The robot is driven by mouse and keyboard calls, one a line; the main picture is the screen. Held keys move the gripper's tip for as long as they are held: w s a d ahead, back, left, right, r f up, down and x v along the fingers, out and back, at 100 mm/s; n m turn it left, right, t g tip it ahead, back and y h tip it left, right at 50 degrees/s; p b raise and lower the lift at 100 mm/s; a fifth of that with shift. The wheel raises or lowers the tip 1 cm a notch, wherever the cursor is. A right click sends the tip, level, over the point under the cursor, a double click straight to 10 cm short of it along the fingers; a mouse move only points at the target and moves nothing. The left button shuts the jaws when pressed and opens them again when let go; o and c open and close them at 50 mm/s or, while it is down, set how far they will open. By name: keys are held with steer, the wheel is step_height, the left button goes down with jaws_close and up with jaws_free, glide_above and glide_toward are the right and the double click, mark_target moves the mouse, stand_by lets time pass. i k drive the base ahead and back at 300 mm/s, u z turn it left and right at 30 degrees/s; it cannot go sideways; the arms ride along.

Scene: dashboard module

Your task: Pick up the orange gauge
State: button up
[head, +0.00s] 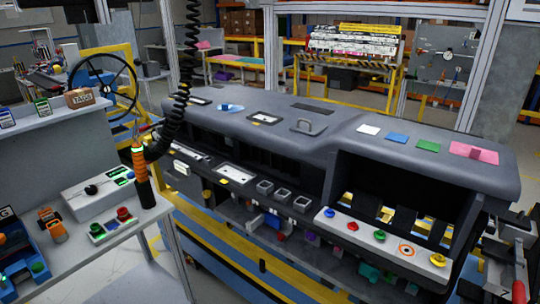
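A small orange object (52,224), which may be the orange gauge, sits on the left workbench (112,262) near its left side. Its details are too small to make out. A round orange-ringed piece (406,251) lies on the white strip (384,242) along the front of the grey dashboard module (330,125); I cannot tell which of the two is the gauge. My gripper is not recognisable in this view.
An orange-banded tool (142,172) on a black coiled cord (188,75) hangs over the left bench. A blue holder (22,262) and a white control box (98,192) stand close to the small orange object. Red, green and yellow knobs share the white strip.

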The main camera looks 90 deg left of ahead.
mark_target(58, 233)
steer(key=u, duration=4.3)
steer(key=i, duration=0.5)
steer(key=k, duration=1)
steer(key=u, duration=2.05)
steer(key=i, duration=1.3)
